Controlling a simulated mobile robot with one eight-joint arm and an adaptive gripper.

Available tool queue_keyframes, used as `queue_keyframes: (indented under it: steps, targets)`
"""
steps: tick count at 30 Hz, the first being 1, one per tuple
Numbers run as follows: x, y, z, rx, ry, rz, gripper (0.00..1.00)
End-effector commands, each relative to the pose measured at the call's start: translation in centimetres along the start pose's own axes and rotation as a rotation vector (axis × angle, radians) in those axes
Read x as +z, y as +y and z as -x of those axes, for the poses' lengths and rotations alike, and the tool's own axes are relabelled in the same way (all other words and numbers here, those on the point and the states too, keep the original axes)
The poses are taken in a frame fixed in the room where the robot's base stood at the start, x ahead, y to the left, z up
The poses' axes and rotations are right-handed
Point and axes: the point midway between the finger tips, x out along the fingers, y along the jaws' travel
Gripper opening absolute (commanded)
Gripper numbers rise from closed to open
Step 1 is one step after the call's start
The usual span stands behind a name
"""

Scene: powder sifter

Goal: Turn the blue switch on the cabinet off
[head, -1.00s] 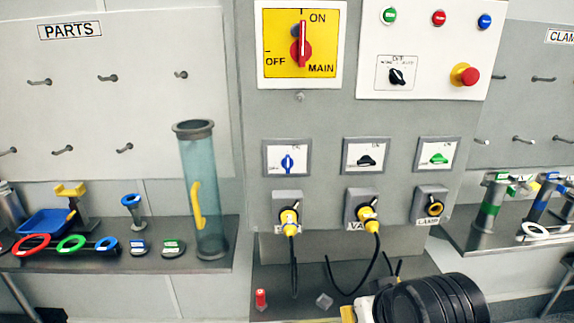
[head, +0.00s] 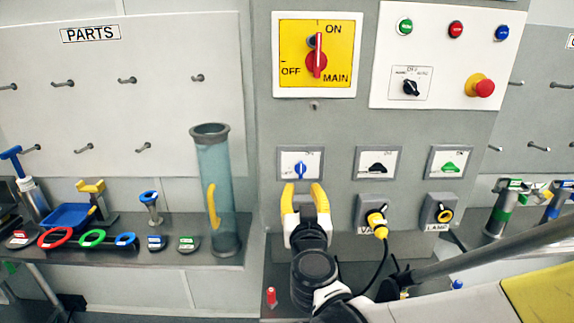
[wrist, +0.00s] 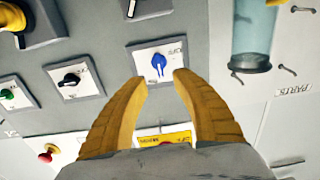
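The blue switch (head: 299,169) sits on a white plate in a grey frame on the cabinet (head: 335,130), the leftmost of three such switches. Its handle stands upright in the head view. In the wrist view the blue switch (wrist: 158,64) shows upside down, just beyond and between my fingertips. My gripper (head: 304,190) is open and empty, its two yellow fingers pointing up just below the switch plate in the head view. In the wrist view my gripper (wrist: 159,75) shows a clear gap between its fingers. I cannot tell whether a finger touches the panel.
A black switch (head: 377,167) and a green switch (head: 450,167) sit to the right. Below them a plug with a cable (head: 377,222) hangs out. A clear cylinder (head: 217,185) stands on the left shelf. The red main switch (head: 316,62) is above.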

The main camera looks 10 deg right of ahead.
Motion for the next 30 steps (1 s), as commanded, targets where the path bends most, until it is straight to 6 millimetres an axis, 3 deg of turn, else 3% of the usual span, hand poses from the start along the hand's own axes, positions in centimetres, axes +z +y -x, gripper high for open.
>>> queue_keyframes:
  steps: [13,18,27,30]
  targets:
    - [0.1,0.2,-8.2,0.003,-0.002,0.001,0.32]
    - [0.1,0.2,-9.5,0.003,-0.002,0.001,0.32]
    - [0.0,0.2,-9.7,0.003,-0.002,0.001,0.32]
    - [0.0,0.2,-9.7,0.003,-0.002,0.001,0.01]
